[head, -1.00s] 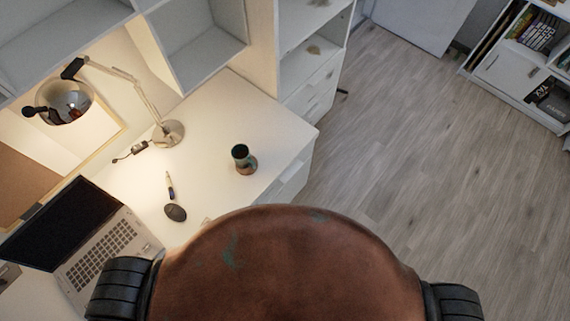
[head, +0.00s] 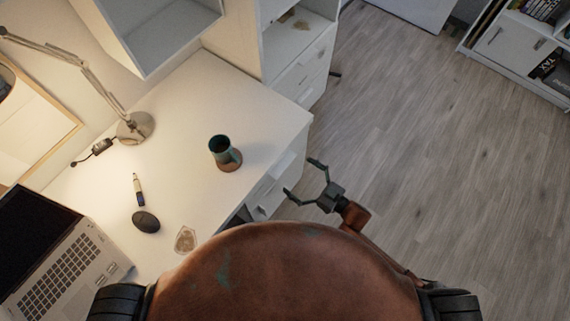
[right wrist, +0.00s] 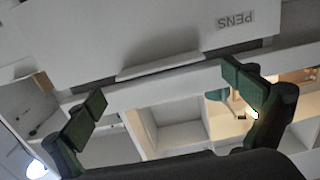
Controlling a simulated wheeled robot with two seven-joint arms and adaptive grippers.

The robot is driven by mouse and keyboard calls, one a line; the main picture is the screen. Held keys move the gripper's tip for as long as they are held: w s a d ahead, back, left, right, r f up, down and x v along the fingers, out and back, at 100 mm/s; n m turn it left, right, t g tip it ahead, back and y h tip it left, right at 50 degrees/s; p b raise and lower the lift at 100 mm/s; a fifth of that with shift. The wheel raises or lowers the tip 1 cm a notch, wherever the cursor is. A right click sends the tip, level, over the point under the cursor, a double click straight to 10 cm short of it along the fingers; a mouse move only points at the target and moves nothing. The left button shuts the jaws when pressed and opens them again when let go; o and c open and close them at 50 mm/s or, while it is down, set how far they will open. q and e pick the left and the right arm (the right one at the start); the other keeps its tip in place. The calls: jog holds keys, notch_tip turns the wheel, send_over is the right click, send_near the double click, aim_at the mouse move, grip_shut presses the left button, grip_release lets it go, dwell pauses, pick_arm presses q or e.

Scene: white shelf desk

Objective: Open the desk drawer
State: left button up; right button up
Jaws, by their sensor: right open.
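The desk drawer fronts (head: 268,192) are white and sit under the right edge of the white desk (head: 190,110). In the right wrist view a white drawer front (right wrist: 150,38) carries an upside-down "PENS" label (right wrist: 235,20) and a pale ledge-like handle (right wrist: 158,66). My right gripper (head: 300,178) is open and empty, just right of the drawer fronts. In the right wrist view its two dark green fingertips (right wrist: 163,87) are spread to either side of the handle; I cannot tell whether they touch anything. My left gripper is not in view.
On the desk stand a dark green and brown mug (head: 222,152), a lamp (head: 134,127), a mouse (head: 146,222), a pen (head: 138,188) and a laptop (head: 60,260). A white shelf unit (head: 300,75) stands behind. The wooden floor (head: 430,170) to the right is clear.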

aim_at(285, 165)
jog(key=b+x, duration=0.1)
jog(key=x, duration=0.5)
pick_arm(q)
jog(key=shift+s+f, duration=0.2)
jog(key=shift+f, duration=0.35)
pick_arm(e)
jog(key=shift+d, duration=0.1)
